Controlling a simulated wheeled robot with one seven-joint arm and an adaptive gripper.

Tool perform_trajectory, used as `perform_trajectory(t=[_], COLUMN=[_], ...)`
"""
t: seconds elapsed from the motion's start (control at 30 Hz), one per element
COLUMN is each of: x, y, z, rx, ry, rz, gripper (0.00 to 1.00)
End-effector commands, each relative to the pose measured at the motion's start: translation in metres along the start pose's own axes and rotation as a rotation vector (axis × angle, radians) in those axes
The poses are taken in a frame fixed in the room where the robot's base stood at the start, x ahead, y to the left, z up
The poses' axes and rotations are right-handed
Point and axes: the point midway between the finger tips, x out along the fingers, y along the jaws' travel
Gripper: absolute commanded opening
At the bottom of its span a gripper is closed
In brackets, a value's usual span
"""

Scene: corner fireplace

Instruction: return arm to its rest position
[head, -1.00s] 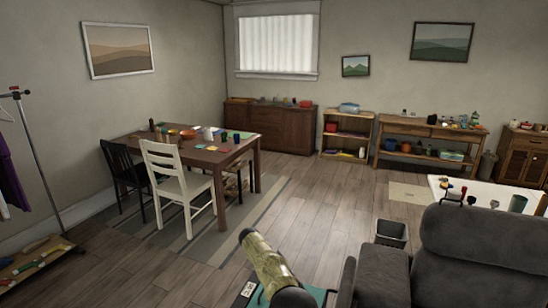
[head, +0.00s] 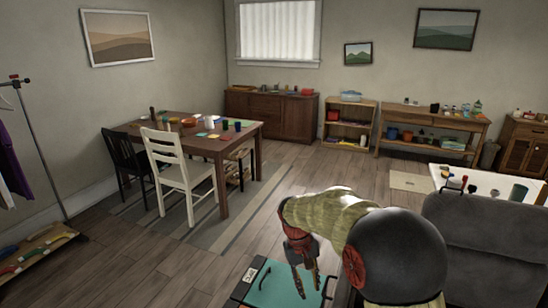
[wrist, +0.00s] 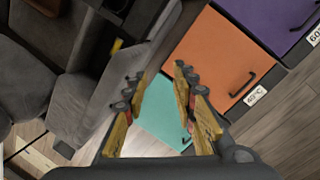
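My arm is in the head view at the bottom right of centre, in a patterned sleeve and bent at a large dark joint. My gripper (head: 306,284) hangs from it with the fingers pointing down, in front of a teal panel with a dark handle (head: 268,284). In the wrist view the two rows of fingers of my gripper (wrist: 160,74) stand apart with nothing between them. The teal panel (wrist: 163,112) shows beyond the gap. Whether the fingers touch anything is not clear, but they look clear of it.
The wrist view shows an orange panel (wrist: 213,60) and a purple panel (wrist: 270,18) with temperature labels, at the right. A grey armchair (head: 480,245) stands close at the right. A dining table (head: 215,146) with chairs stands left. Wooden floor (head: 318,180) lies open beyond.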

Motion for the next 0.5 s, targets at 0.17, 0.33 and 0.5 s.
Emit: perform_trajectory(t=[0.17, 0.33, 0.5], x=[-0.031, -0.051, -0.064], y=[0.008, 0.012, 0.015], z=[0.058, 0.111, 0.165], rx=[0.017, 0.041, 0.074], ry=[0.072, 0.141, 0.209], rz=[-0.050, -0.089, -0.118], gripper=[0.27, 0.27, 0.27])
